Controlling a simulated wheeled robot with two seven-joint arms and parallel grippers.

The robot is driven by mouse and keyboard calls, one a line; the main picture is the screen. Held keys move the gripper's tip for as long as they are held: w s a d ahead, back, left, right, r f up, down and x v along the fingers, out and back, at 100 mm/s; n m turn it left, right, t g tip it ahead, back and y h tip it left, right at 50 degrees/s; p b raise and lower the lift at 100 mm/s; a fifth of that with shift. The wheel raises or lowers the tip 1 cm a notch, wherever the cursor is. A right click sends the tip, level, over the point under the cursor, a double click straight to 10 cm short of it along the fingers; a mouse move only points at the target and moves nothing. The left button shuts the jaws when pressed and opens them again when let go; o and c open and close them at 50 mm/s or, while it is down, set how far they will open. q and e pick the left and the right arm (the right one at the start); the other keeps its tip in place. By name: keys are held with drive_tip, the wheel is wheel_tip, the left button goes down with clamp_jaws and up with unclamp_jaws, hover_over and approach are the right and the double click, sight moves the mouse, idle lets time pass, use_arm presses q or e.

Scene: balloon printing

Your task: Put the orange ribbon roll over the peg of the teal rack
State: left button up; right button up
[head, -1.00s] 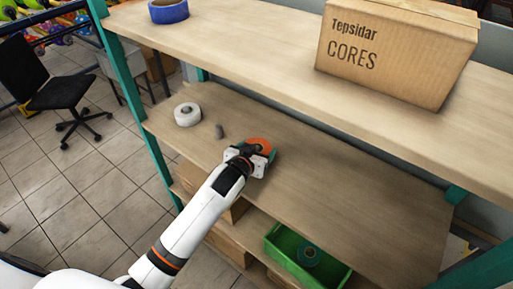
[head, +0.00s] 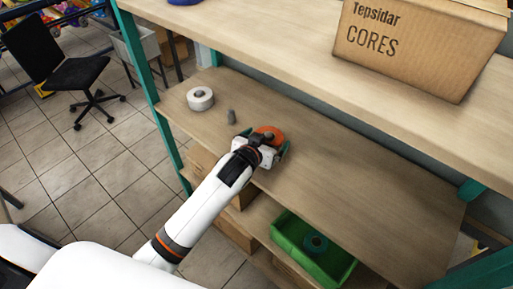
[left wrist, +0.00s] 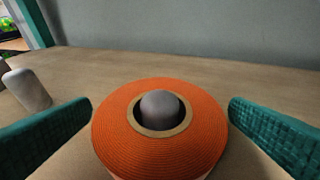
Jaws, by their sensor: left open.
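The orange ribbon roll (head: 270,131) lies flat on the middle shelf of the teal rack (head: 345,205). In the left wrist view the roll (left wrist: 108,140) sits around a grey round-topped peg (left wrist: 160,106), which shows up through its hole. My left gripper (head: 264,144) is open at the roll, coming from the shelf's front. My right gripper is out of view.
A bare grey peg (head: 231,117) stands left of the orange roll, and a white roll (head: 200,92) lies further left. The right of this shelf is clear. A green bin (head: 290,238) holding a teal roll sits below. A cardboard box (head: 425,45) stands on the upper shelf.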

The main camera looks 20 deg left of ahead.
use_arm(q)
drive_tip(key=b+v, duration=0.1)
drive_tip(key=v, duration=0.9)
drive_tip(key=shift+s, duration=0.15)
drive_tip(key=s+a+f+g+y, duration=0.1)
drive_tip(key=s+f+g, duration=0.45)
drive_tip(key=s, duration=0.55)
drive_tip(key=s+a+f+g, duration=0.1)
drive_tip(key=s+f+g, duration=0.3)
drive_tip(key=s+f, duration=0.5)
drive_tip(key=s+f+m+g+b, duration=0.1)
drive_tip(key=s+f, duration=0.1)
drive_tip(key=f, duration=1.1)
drive_tip(key=s+f+g+b, duration=0.1)
drive_tip(key=s+f, duration=0.1)
drive_tip(key=f, duration=1.1)
drive_tip(key=s+a+f, duration=0.3)
drive_tip(key=s+f, duration=1.3)
drive_tip(key=shift+a+f+g+b, duration=0.2)
drive_tip(key=shift+f+g+b, duration=0.15)
drive_tip(key=shift+g+b, duration=0.1)
